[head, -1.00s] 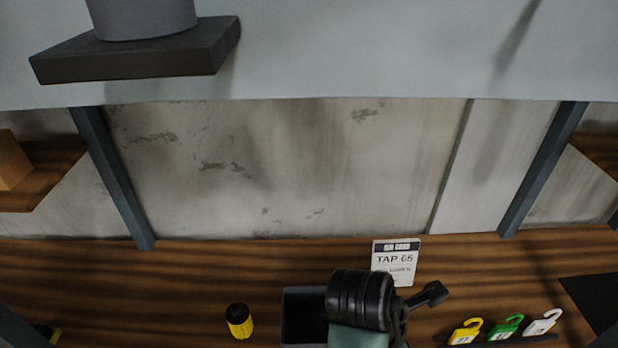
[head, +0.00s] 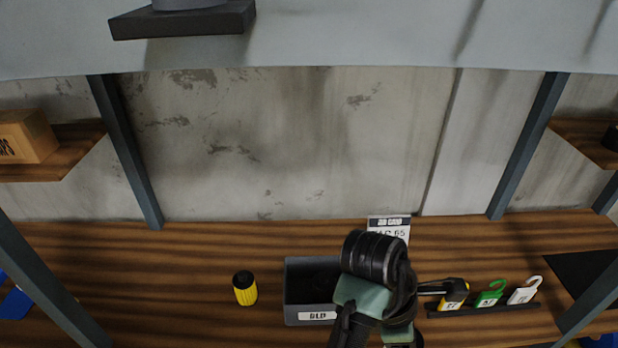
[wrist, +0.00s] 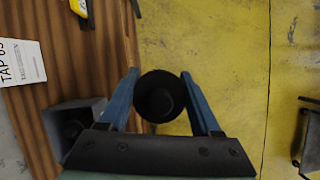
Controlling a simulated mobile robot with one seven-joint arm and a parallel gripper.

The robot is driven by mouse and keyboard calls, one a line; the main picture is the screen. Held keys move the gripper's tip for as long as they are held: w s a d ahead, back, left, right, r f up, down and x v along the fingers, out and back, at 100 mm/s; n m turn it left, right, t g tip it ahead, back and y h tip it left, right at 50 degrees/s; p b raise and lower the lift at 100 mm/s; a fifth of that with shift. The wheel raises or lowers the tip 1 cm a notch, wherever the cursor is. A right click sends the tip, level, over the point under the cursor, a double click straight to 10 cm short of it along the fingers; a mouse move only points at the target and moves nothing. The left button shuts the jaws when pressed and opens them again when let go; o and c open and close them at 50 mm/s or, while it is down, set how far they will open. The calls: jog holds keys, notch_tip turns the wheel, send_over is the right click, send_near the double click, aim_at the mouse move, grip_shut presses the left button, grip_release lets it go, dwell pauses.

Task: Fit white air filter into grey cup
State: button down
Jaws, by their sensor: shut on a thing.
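My gripper (wrist: 159,76) shows in the wrist view with its two blue fingers shut on a round black part (wrist: 160,97) with a raised middle. In that view the held part is seen against the yellow floor, beside the bench's front edge. In the head view my arm covers the gripper area, and the held part cannot be made out. I see no white air filter and cannot pick out a grey cup.
A grey bin (head: 304,298) labelled "OLD" stands on the wooden bench (head: 190,262); the wrist view shows something dark inside it. A yellow-black object (head: 244,289) stands left. A card (head: 388,224) and a rack with coloured tags (head: 489,297) are behind and right.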

jog(key=shift+w+f+m+g, duration=0.15)
jog(key=shift+w+m+g, duration=0.1)
jog(key=shift+m, duration=0.35)
jog(key=shift+w+f+m+g, duration=0.15)
jog(key=shift+m+g, duration=0.1)
jog(key=shift+m, duration=0.35)
jog(key=a+f+m+g+y+b, duration=0.1)
jog(key=a+f+m+y+b, duration=0.1)
jog(key=a+f+m, duration=0.3)
jog(key=s+a+f+m+g+y+b, duration=0.1)
jog(key=a+f+m+g+y, duration=0.1)
jog(key=a+f+m, duration=0.3)
jog(key=a+m, duration=0.3)
jog(key=a, duration=0.3)
jog(key=shift+m+b, duration=0.35)
jog(key=shift+m, duration=0.05)
